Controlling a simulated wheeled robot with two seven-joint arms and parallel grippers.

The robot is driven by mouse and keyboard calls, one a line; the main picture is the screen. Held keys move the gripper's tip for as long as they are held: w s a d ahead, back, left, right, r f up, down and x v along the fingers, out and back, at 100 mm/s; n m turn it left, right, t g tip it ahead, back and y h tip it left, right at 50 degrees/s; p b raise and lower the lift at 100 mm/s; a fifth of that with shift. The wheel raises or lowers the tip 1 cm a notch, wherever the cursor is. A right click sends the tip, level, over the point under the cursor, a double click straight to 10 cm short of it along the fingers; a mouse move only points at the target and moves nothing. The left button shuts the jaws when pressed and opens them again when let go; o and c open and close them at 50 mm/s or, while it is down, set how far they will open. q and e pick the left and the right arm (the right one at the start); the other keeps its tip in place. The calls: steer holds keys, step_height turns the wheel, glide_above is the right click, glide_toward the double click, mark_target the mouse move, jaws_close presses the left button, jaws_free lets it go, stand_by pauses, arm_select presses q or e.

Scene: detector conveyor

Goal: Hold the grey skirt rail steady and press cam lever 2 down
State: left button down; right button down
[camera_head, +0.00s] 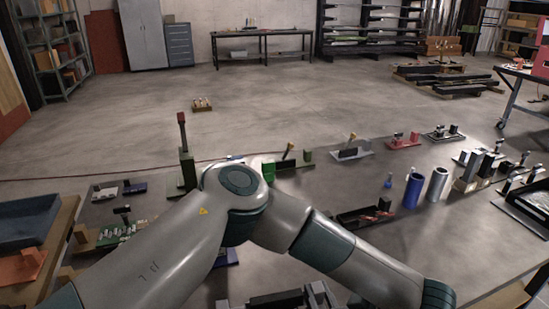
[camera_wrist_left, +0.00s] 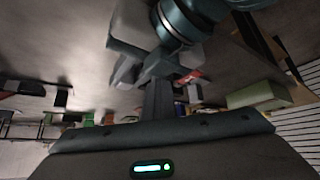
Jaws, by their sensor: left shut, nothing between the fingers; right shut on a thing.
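My right gripper (camera_head: 302,297) shows at the bottom edge of the head view, partly cut off, with dark grey blocky jaws. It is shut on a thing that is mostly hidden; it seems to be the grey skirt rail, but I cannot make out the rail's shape. In the left wrist view, my left gripper (camera_wrist_left: 158,88) has its dark fingers shut and empty. They point towards grey blocky parts below a teal-ringed arm link of mine. I cannot pick out cam lever 2 in either view; my arm covers the middle of the head view.
A blue cylinder (camera_head: 413,190) and a silver cylinder (camera_head: 437,184) stand at the right. A tall red-topped lever (camera_head: 183,135) rises beside my arm. A blue-grey bin (camera_head: 27,221) is at far left.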

arm_select(q)
steer(key=s, duration=0.1)
steer(key=s+d+f, duration=0.1)
steer(key=shift+s+f+g+h, duration=0.3)
steer(key=shift+s+g, duration=0.05)
steer(key=shift+g, duration=0.05)
arm_select(e)
steer(key=c, duration=1.4)
jaws_free()
steer(key=shift+w+r, duration=0.2)
steer(key=shift+w, duration=0.25)
steer(key=shift+s+r, duration=0.1)
steer(key=shift+s, duration=0.05)
steer(key=shift+s+d, duration=0.15)
steer(key=shift+s, duration=0.4)
arm_select(q)
steer(key=shift+w+a, duration=0.4)
steer(key=shift+w, duration=0.2)
arm_select(e)
steer(key=v, duration=0.7)
steer(key=shift+s+f, duration=0.15)
steer(key=shift+f, duration=0.25)
arm_select(q)
steer(key=shift+r, duration=0.15)
arm_select(e)
steer(key=shift+r, duration=0.1)
